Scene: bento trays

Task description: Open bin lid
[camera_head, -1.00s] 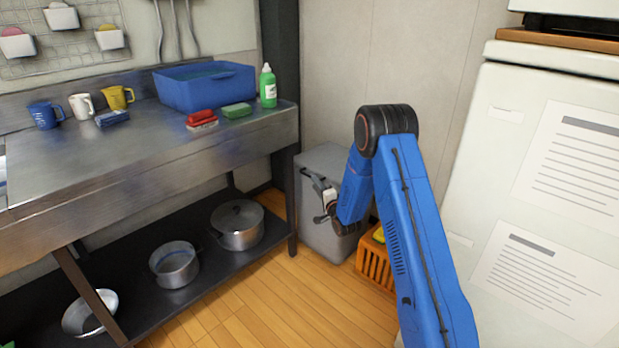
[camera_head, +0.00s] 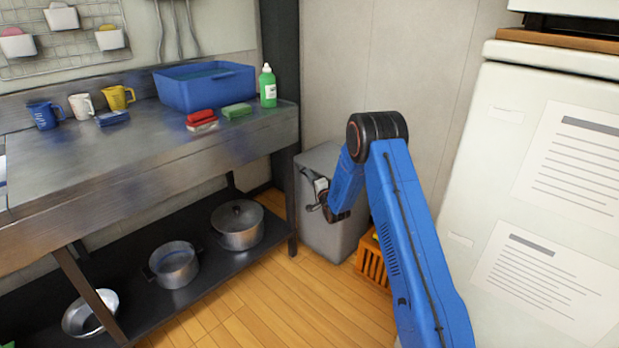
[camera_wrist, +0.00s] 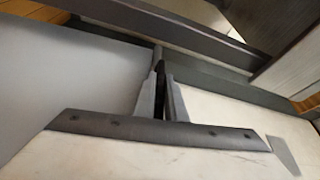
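The grey bin (camera_head: 333,238) stands on the floor in the corner, right of the steel counter's leg. Its lid looks shut in the head view, though my arm covers part of its top and front. My gripper (camera_head: 312,196) is at the bin's upper front edge in the head view, partly hidden by my blue arm. A grey flat surface, likely the bin (camera_wrist: 70,75), lies left of the fingers. I cannot tell whether they touch it.
An orange crate (camera_head: 371,264) stands right of the bin, partly behind my arm. A white fridge-like cabinet (camera_head: 470,180) is at the right. The steel counter (camera_head: 130,165) and its lower shelf with pots (camera_head: 238,226) are at the left. The wooden floor in front is clear.

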